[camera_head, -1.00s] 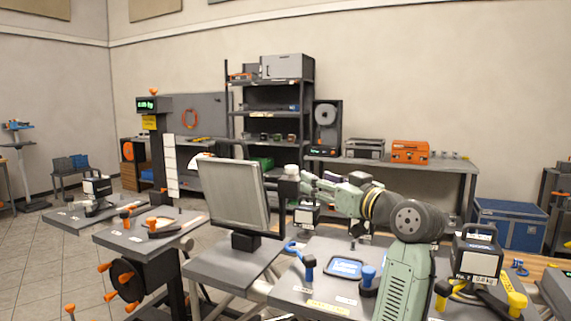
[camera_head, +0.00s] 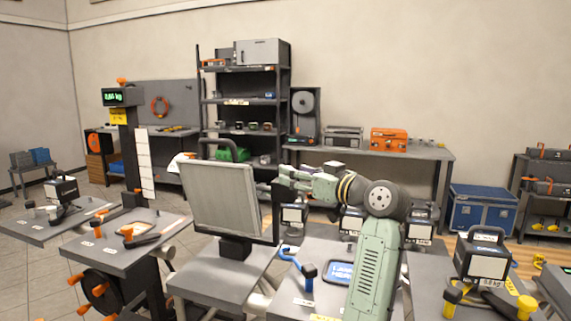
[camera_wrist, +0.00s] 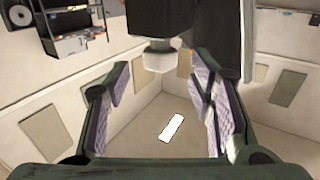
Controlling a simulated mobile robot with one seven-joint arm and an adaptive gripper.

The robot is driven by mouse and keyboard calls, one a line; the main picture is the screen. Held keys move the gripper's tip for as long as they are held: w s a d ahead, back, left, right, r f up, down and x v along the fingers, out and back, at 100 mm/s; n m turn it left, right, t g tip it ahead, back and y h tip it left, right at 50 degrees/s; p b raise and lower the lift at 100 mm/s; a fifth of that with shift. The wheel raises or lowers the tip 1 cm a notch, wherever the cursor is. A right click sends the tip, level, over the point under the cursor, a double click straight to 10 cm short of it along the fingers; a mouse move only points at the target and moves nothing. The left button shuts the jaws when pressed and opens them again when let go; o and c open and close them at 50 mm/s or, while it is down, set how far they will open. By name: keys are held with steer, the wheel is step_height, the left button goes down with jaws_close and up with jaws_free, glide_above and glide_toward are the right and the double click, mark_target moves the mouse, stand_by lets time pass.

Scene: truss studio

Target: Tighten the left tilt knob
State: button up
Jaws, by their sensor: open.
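A flat grey light panel (camera_head: 222,198) stands tilted in a dark yoke on a grey stand at the middle of the head view. My gripper (camera_head: 284,182) is at the upper right side of this panel, next to the yoke arm. In the wrist view a pale grey knob (camera_wrist: 157,57) projects from a dark bracket (camera_wrist: 172,22). My gripper (camera_wrist: 160,85) is open there, with one ribbed finger to each side of the knob's line. The knob appears ahead of the fingertips; I cannot tell whether they overlap it. I cannot make out the knob in the head view.
A grey table (camera_head: 225,272) lies below the panel. A blue-handled tool (camera_head: 308,272) and a black cased unit (camera_head: 484,258) are on tables in front and right. A scale column (camera_head: 125,150) stands left. A shelf rack (camera_head: 243,100) and blue chest (camera_head: 482,208) are behind.

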steer(key=shift+p+x, duration=0.65)
steer(key=shift+x, duration=1.7)
steer(key=c, duration=1.1)
steer(key=shift+f+m+t+h+b, duration=0.15)
steer(key=shift+m+t+h+b, duration=0.6)
steer(key=shift+h, duration=0.25)
steer(key=shift+c, duration=0.2)
steer(key=shift+m+t+h, duration=0.65)
steer(key=shift+m+h, duration=0.2)
steer(key=shift+h, duration=0.25)
steer(key=o, duration=1.1)
steer(key=shift+o, duration=0.2)
steer(key=shift+d, duration=0.1)
